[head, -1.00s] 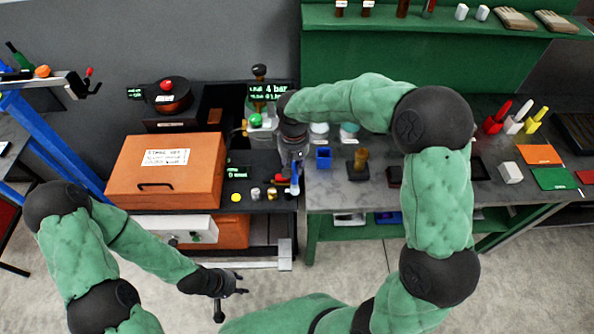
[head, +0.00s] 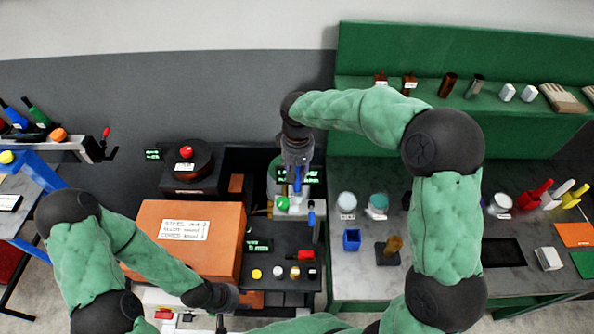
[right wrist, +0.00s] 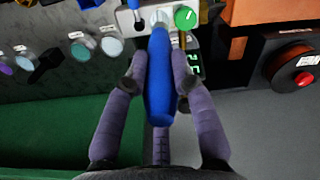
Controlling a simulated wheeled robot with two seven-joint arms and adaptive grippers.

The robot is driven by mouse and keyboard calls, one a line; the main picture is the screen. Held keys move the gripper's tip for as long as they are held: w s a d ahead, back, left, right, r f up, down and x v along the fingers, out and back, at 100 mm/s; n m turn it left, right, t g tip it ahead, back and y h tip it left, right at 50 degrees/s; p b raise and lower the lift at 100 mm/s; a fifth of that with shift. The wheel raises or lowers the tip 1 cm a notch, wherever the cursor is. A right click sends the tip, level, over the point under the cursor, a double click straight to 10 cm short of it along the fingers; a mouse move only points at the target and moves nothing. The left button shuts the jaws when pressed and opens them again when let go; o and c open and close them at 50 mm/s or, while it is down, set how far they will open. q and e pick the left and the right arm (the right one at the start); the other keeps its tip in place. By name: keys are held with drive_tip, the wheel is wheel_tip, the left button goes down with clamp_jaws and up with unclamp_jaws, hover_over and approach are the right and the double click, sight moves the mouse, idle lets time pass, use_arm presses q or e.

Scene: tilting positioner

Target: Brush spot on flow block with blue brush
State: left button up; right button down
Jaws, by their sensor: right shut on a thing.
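My right gripper (head: 297,172) is shut on the handle of the blue brush (right wrist: 160,85). The brush also shows below the fingers in the head view (head: 297,181). In the right wrist view its far end reaches a pale grey block (right wrist: 122,20) with a green knob (right wrist: 185,17), which looks like the flow block. I cannot tell whether the bristles touch it. The block (head: 297,207) is partly covered by the gripper and brush in the head view. No spot can be made out. My left gripper (head: 221,322) is low in the head view, its fingers unclear.
An orange box (head: 190,240) stands left of the block. A second blue-handled tool (head: 311,215) stands close on the right. A blue cup (head: 352,240) and lidded jars (head: 347,203) are on the right bench. A dark cylinder with a red button (head: 187,170) is at the back left.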

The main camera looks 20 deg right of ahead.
sight(296, 186)
drive_tip(key=shift+w, duration=0.55)
drive_tip(key=shift+s+f+b, duration=0.2)
drive_tip(key=shift+f+b, duration=0.3)
drive_tip(key=shift+f, duration=0.1)
drive_tip(key=shift+w+f+b, duration=0.1)
drive_tip(key=shift+f+b, duration=0.75)
drive_tip(key=shift+f, duration=0.6)
use_arm(q)
drive_tip(key=shift+w+f+b, duration=0.2)
drive_tip(key=shift+f+b, duration=0.5)
drive_tip(key=shift+f, duration=0.65)
drive_tip(key=shift+w+f+b, duration=0.2)
drive_tip(key=shift+f+b, duration=0.5)
drive_tip(key=shift+f, duration=0.65)
use_arm(e)
drive_tip(key=shift+f, duration=1.95)
use_arm(q)
drive_tip(key=shift+f, duration=0.25)
use_arm(e)
drive_tip(key=shift+f, duration=0.4)
use_arm(q)
drive_tip(key=shift+r, duration=0.1)
use_arm(e)
drive_tip(key=shift+w, duration=0.15)
